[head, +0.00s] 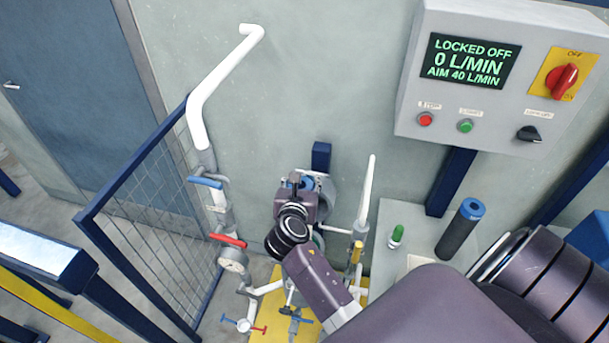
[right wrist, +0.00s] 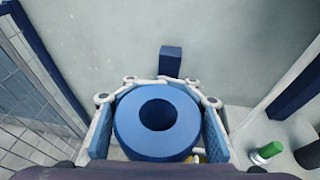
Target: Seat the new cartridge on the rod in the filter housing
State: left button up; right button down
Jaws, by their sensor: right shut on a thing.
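My right gripper (right wrist: 158,122) is shut on the new cartridge, with one finger pad on each side. In the right wrist view the cartridge (right wrist: 127,125) shows as a blue ring-shaped end with a dark round hole in the middle. Its body below is hidden. In the head view my right wrist covers most of the cartridge and the pipework under it. My left gripper is not in view.
White pipes with valve handles (head: 228,240) and a mesh fence (head: 150,210) stand left.

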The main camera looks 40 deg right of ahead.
jog(key=shift+f, duration=0.35)
notch_tip(320, 180, down, 19)
jog(key=b, duration=1.2)
dwell(0.6)
jog(key=shift+f+b, duration=0.65)
jog(key=shift+f, duration=0.6)
dwell(0.5)
jog(key=c, duration=1)
grip_release()
jog(key=shift+c, duration=0.2)
jog(key=shift+s+f, duration=0.1)
jog(key=v, duration=1.2)
